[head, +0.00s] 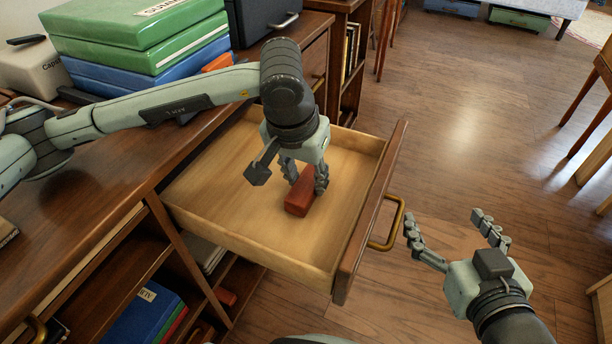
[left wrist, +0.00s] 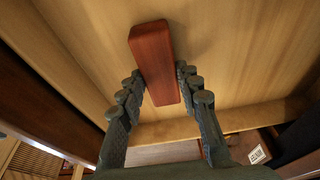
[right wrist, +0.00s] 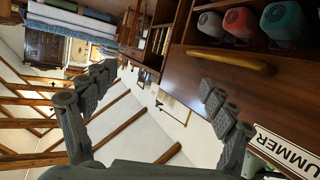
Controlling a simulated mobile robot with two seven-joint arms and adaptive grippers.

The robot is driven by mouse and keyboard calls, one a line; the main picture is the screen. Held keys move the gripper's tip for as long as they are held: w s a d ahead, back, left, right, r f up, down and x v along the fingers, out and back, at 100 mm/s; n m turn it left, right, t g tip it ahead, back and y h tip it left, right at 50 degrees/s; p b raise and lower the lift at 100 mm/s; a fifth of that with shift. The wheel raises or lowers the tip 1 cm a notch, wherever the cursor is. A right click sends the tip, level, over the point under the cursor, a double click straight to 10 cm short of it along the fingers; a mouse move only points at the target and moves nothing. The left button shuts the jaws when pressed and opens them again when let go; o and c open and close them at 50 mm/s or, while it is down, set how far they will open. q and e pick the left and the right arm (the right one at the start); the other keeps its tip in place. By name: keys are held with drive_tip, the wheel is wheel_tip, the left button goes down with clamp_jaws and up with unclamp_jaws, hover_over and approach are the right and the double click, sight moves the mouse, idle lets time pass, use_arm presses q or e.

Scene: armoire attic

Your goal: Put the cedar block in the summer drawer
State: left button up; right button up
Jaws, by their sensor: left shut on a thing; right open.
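The cedar block (head: 299,197) is a reddish-brown bar inside the open drawer (head: 225,186). My left gripper (head: 306,182) points down into the drawer and is shut on the block. In the left wrist view the block (left wrist: 152,55) sits between both fingers, over the pale drawer floor; whether it touches the floor is hard to tell. My right gripper (head: 445,220) is open and empty, outside the drawer beyond its brass handle (head: 388,235). In the right wrist view the drawer front (right wrist: 205,75) carries a label (right wrist: 287,152) reading "UMMER", its start cut off.
Green binders (head: 130,45) and a dark case (head: 255,18) stand on the dresser top behind the drawer. Open shelves below hold a blue book (head: 140,312) and other items.

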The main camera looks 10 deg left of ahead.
use_arm(q)
drive_tip(key=shift+f, duration=0.1)
drive_tip(key=o, duration=1.2)
drive_tip(key=shift+c, duration=0.2)
use_arm(e)
drive_tip(key=shift+w+a+r+t, duration=0.1)
drive_tip(key=shift+a+r+t, duration=0.1)
drive_tip(key=shift+r, duration=0.25)
drive_tip(key=shift+w+a+r+t, duration=0.1)
drive_tip(key=shift+a+r, duration=0.1)
drive_tip(key=shift+r, duration=0.2)
use_arm(q)
drive_tip(key=shift+v, duration=0.95)
drive_tip(key=p+v, duration=0.1)
drive_tip(key=v, duration=0.9)
drive_tip(key=shift+r, duration=0.25)
use_arm(e)
drive_tip(key=s+d+f+g+h, duration=0.1)
drive_tip(key=s+d+f+g, duration=0.1)
drive_tip(key=f, duration=0.4)
drive_tip(key=shift+d+g+h, duration=0.4)
drive_tip(key=shift+d+g, duration=0.2)
drive_tip(key=shift+d, duration=0.5)
use_arm(q)
drive_tip(key=shift+w, duration=0.1)
